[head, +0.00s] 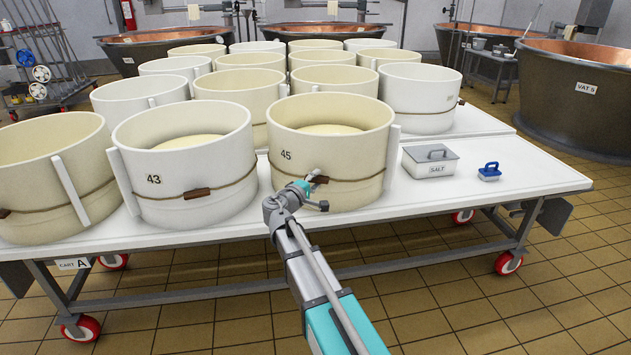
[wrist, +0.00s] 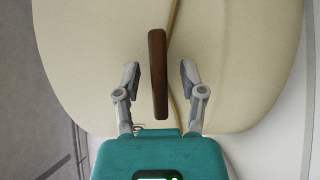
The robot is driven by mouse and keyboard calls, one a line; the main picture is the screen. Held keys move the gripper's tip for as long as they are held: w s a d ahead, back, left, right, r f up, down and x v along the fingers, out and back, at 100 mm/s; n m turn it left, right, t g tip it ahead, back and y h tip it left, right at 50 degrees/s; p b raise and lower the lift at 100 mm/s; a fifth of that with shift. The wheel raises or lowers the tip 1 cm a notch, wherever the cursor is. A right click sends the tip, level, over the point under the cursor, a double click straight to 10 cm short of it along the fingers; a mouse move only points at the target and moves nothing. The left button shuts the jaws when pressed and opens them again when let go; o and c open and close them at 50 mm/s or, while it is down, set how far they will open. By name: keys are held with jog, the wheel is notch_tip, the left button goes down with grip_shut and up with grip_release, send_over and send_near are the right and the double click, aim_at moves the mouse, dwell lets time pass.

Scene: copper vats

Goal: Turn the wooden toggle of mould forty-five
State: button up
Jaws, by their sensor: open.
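Mould forty-five (head: 355,155) is a cream round mould marked 45 on the cart, with a cord around it. Its wooden toggle (head: 319,179) is a dark brown bar on the cord at the front, partly hidden by my gripper (head: 313,191). In the wrist view the toggle (wrist: 158,75) stands lengthwise between the two fingers of my gripper (wrist: 160,78). The gripper is open, with a gap visible on each side of the toggle. The cord (wrist: 173,28) runs behind the toggle along the mould wall (wrist: 240,60).
Mould 43 (head: 187,165), with its own toggle (head: 197,193), stands to the left. A grey salt box (head: 430,161) and a blue-handled item (head: 489,172) lie to the right on the white cart top (head: 535,177). Several moulds stand behind.

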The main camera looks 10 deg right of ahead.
grip_shut()
jog(key=shift+r, duration=0.1)
dwell(0.4)
jog(key=m+y+p, duration=0.1)
jog(key=m+p, duration=0.1)
jog(key=m, duration=0.1)
jog(key=shift+r+g+p, duration=0.15)
jog(key=shift+g+p, duration=0.15)
jog(key=shift+g, duration=0.1)
jog(key=m+y+p, duration=0.2)
jog(key=m, duration=0.1)
jog(key=shift+s+d+m+g, duration=0.1)
jog(key=shift+m+g, duration=0.2)
jog(key=m+y+p, duration=0.2)
jog(key=m, duration=0.1)
jog(key=shift+m+y, duration=0.3)
jog(key=shift+m, duration=0.1)
jog(key=shift+m+t+y+p, duration=0.5)
jog(key=shift+m+y, duration=0.6)
jog(key=shift+m, duration=0.4)
